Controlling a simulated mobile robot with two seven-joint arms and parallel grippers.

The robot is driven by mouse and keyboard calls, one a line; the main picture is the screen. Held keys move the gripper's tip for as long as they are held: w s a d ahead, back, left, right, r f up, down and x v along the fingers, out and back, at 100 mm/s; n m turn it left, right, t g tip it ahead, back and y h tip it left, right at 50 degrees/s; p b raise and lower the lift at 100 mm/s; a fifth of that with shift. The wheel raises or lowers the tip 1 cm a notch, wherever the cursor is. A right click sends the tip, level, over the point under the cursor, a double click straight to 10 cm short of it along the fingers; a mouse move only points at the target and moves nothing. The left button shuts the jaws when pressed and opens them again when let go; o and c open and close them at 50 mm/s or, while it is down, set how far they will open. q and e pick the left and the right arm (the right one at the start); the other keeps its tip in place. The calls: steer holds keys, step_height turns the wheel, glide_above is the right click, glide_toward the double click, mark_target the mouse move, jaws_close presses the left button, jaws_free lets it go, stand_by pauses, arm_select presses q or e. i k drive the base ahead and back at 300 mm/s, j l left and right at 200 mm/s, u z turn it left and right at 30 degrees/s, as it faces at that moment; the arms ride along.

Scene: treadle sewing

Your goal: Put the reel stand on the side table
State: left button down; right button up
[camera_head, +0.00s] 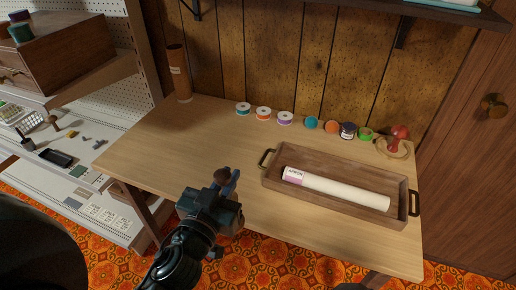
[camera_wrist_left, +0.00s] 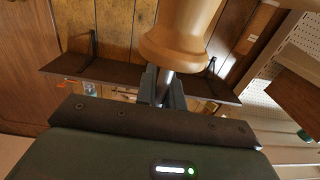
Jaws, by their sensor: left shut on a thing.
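My left gripper (camera_head: 226,184) is over the front left part of the wooden table (camera_head: 150,140), the only table in view. It is shut on a turned wooden piece with a metal rod, which looks like the reel stand. In the left wrist view the rounded wooden part of the reel stand (camera_wrist_left: 180,40) is close up, with its rod between the fingers. In the head view the gripper hides most of it. I cannot tell whether it touches the tabletop. My right gripper is not in view.
A wooden tray (camera_head: 275,178) with a white roll (camera_head: 340,190) fills the table's right front. Several spools and small pots line the back, with a red-knobbed item (camera_head: 399,133) at right. A brown cylinder (camera_head: 179,75) stands at the back left. The left middle is clear.

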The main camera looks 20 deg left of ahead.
mark_target(211, 109)
steer(key=j+z, duration=0.6)
steer(key=z, duration=0.15)
steer(key=j+z, duration=0.3)
steer(key=j, duration=0.6)
steer(key=k+j, duration=0.1)
steer(key=j, duration=0.7)
steer(key=k+j, duration=0.15)
steer(key=j, duration=0.25)
steer(key=i+z, duration=0.05)
